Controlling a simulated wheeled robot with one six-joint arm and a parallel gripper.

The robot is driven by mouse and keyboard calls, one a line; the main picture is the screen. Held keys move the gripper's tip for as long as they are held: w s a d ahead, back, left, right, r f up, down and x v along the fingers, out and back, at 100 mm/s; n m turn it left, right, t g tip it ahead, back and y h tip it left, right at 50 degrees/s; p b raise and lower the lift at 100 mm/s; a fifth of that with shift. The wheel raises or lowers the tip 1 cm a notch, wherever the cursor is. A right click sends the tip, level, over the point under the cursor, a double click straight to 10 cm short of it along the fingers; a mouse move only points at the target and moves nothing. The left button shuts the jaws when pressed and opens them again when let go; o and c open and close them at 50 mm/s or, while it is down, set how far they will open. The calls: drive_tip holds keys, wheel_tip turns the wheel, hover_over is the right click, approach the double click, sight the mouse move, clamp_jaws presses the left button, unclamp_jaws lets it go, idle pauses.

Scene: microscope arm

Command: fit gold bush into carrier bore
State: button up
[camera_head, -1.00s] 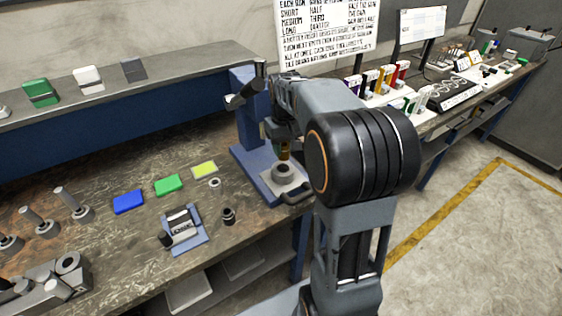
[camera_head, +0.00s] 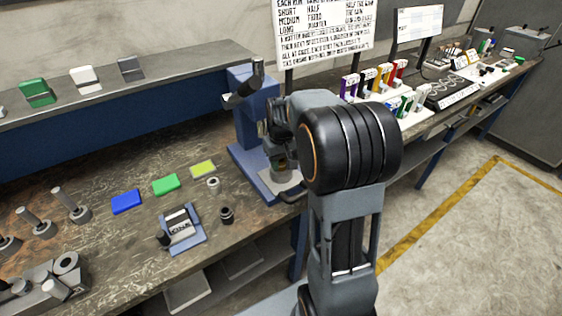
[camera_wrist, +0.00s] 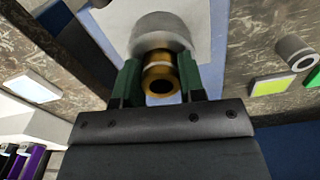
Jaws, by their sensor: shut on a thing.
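The gold bush (camera_wrist: 160,82) sits between the green-padded fingers of my gripper (camera_wrist: 160,84) in the wrist view, its hollow end facing the camera. My gripper is shut on it. The grey round carrier (camera_wrist: 160,30) is directly beyond the bush, whose far end overlaps or meets it in the picture. I cannot tell whether any of the bush is inside the bore. In the head view, my gripper (camera_head: 280,157) is low over the base of the blue microscope stand (camera_head: 241,150). My arm hides most of the carrier and the bush there.
Blue (camera_head: 127,201), green (camera_head: 165,184) and yellow (camera_head: 203,168) blocks lie left of the stand, with a grey ring (camera_head: 213,184) nearby. A small fixture (camera_head: 181,229) and a dark cylinder (camera_head: 227,215) stand at the bench front. Colored holders (camera_head: 383,76) are at right.

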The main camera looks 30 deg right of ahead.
sight(282, 160)
drive_tip(key=o, duration=1)
drive_tip(key=shift+f, duration=0.1)
drive_tip(key=shift+o, duration=0.2)
wheel_tip(282, 160, up, 12)
drive_tip(key=shift+r+p, duration=0.2)
drive_tip(key=shift+p, duration=0.2)
